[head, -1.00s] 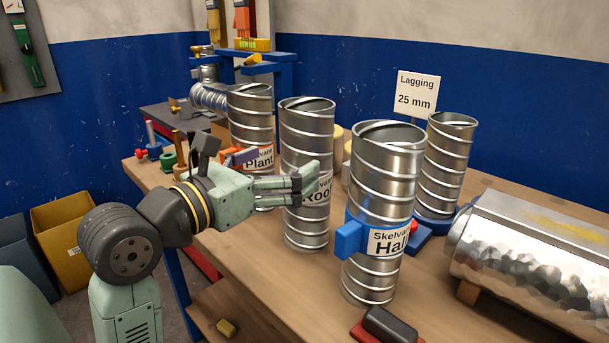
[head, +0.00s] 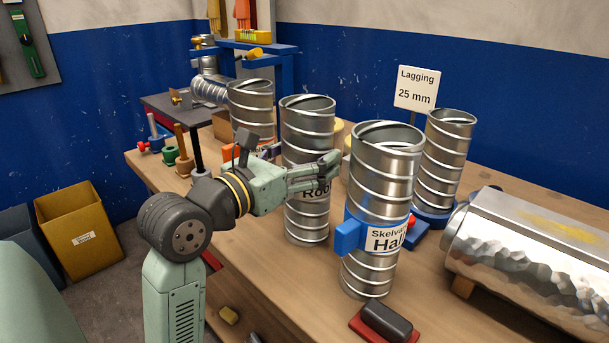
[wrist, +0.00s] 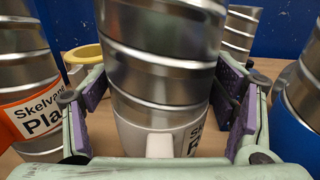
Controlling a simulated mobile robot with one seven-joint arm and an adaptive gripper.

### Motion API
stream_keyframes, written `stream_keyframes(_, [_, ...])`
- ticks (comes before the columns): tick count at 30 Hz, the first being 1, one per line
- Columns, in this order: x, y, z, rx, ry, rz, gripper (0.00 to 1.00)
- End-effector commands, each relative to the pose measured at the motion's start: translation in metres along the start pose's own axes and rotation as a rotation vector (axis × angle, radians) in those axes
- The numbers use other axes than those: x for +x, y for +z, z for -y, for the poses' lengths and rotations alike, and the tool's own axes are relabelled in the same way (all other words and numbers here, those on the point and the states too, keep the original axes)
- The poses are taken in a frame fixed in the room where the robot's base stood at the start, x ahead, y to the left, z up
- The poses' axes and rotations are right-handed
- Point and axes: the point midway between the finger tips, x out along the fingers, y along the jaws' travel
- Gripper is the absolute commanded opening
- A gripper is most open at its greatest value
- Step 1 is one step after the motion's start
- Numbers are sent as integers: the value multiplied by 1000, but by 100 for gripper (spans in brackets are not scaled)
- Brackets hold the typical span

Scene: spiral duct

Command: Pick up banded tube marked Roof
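The Roof tube (head: 307,125) is a tall spiral metal cylinder standing upright on the bench, with a pale band and a label partly hidden by my fingers. In the wrist view the tube (wrist: 165,60) stands between my two fingers, its white band and lug (wrist: 158,143) low and facing the palm. My gripper (head: 322,172) is open around the tube at band height. The purple finger pads are on either side, with a visible gap on the right; contact on the left is unclear.
The blue-banded Hall tube (head: 383,180) stands close on the right. The orange-banded Plant tube (head: 250,105) stands behind left and shows in the wrist view (wrist: 35,80). Another tube (head: 443,160) stands behind near the Lagging sign (head: 415,88). A large metal-clad cylinder (head: 540,250) lies at right.

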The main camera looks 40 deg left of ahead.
Motion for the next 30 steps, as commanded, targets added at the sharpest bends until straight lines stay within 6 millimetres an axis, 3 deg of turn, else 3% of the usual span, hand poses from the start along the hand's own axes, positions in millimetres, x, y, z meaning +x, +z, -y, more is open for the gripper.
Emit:
stream_keyframes(22, [0, 1, 0, 1, 0, 2, 25])
stream_keyframes(30, [0, 4, 0, 2, 0, 2, 24])
